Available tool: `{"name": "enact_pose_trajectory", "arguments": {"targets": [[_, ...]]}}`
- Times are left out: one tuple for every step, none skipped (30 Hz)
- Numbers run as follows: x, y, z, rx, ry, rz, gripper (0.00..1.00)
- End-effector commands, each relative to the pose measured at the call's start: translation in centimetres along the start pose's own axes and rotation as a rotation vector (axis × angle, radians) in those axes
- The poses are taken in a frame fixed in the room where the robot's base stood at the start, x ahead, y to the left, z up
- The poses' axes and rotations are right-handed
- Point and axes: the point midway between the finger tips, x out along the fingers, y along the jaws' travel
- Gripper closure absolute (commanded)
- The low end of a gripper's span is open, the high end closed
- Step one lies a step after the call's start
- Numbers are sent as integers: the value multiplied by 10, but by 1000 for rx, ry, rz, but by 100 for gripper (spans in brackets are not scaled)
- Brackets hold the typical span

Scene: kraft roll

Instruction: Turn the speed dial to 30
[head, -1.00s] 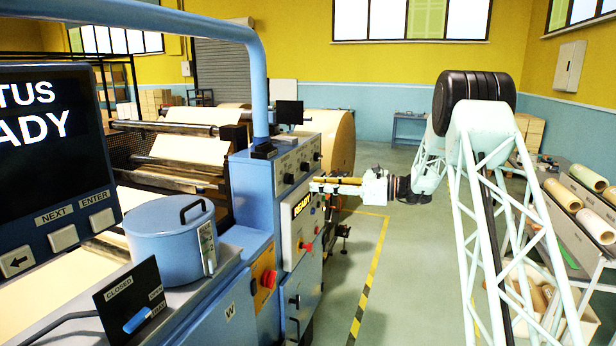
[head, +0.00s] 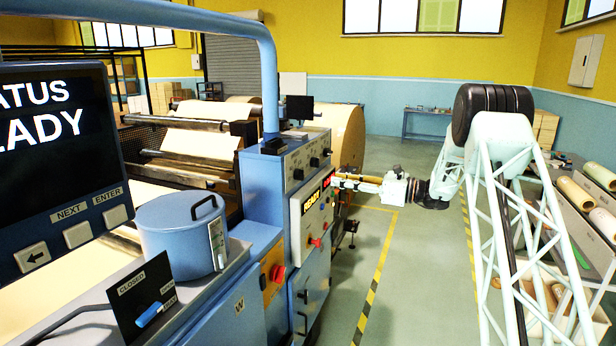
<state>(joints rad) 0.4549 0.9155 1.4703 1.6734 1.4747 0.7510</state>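Part of the panel behind the fingertips is hidden.
Several black knobs (head: 298,174) sit on the sloped upper panel. A blue lidded pot (head: 182,238) and status screen (head: 55,130) stand at left.

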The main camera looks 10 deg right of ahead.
Motion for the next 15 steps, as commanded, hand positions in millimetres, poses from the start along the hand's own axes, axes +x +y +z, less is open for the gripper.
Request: {"name": "enact_pose_trajectory", "arguments": {"targets": [[4, 0, 0, 0, 0, 1, 79], [6, 0, 0, 0, 0, 1, 79], [9, 0, 0, 0, 0, 1, 79], [12, 0, 1, 0, 0, 1, 79], [15, 0, 1, 0, 0, 1, 79], [20, 1, 1, 0, 0, 2, 79], [23, 1, 1, 0, 0, 3, 79], [27, 1, 1, 0, 0, 3, 79], [32, 1, 1, -1, 0, 3, 79], [36, 1, 1, -1, 0, 3, 79], [39, 1, 1, -1, 0, 2, 79], [45, 0, 1, -1, 0, 2, 79], [49, 1, 1, 0, 0, 2, 79], [53, 1, 1, 0, 0, 2, 79], [58, 1, 1, 0, 0, 2, 79]]}}
